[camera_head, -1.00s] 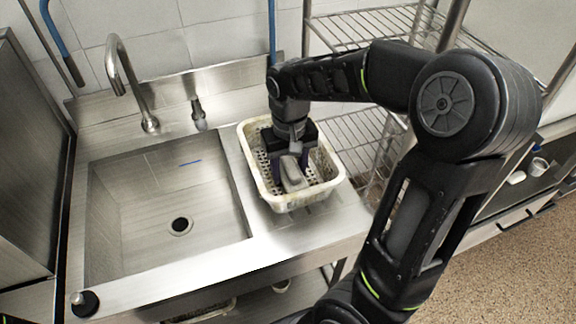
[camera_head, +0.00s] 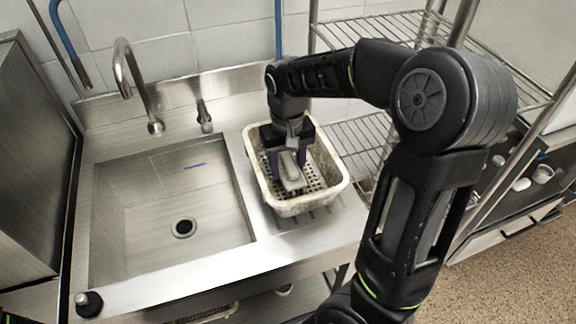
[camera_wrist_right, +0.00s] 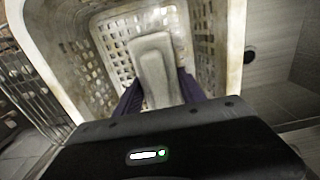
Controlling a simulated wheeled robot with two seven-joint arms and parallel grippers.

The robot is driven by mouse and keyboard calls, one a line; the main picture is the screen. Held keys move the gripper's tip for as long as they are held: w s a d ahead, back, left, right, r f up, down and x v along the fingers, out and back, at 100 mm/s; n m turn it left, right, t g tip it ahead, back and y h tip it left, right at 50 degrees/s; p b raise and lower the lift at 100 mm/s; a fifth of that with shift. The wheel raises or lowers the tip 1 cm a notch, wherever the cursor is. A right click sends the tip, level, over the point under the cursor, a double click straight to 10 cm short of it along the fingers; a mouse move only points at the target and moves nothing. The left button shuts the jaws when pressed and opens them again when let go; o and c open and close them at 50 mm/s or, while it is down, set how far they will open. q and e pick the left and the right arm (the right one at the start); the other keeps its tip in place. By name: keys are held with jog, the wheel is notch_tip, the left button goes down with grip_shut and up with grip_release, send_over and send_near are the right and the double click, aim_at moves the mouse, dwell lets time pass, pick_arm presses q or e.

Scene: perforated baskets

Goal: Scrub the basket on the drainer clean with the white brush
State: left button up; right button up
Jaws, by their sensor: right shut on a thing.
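The white perforated basket (camera_head: 333,190), with brown grime on its walls and floor, stands upright on the drainer (camera_head: 322,222) right of the sink. My right gripper (camera_head: 288,165) reaches down into the basket and is shut on the white brush (camera_head: 291,178). In the right wrist view the brush (camera_wrist_right: 154,62) lies between the dark fingers, over the stained basket floor (camera_wrist_right: 112,32). Its bristles are hidden, so I cannot tell whether they touch the basket. My left gripper is not in view.
The empty sink basin (camera_head: 150,215) with its faucet (camera_head: 140,85) lies left of the basket. A wire shelf rack (camera_head: 365,140) stands close behind and right. A dark knob-like item (camera_head: 88,304) sits at the front left corner. Cups (camera_head: 542,174) stand on a shelf at right.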

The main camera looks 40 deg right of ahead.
jog(key=shift+w+d+f, duration=0.1)
jog(key=shift+w+d, duration=0.1)
jog(key=shift+w, duration=0.4)
jog(key=shift+w+d, duration=0.15)
jog(key=shift+w, duration=0.4)
jog(key=shift+s, duration=0.1)
jog(key=shift+s+a, duration=0.1)
jog(key=shift+s, duration=1.1)
jog(key=shift+s, duration=0.15)
jog(key=shift+s+a+f, duration=0.1)
jog(key=shift+s+a, duration=0.1)
jog(key=shift+s, duration=0.35)
jog(key=shift+s+a+f, duration=0.1)
jog(key=shift+s+a, duration=0.1)
jog(key=shift+s, duration=0.35)
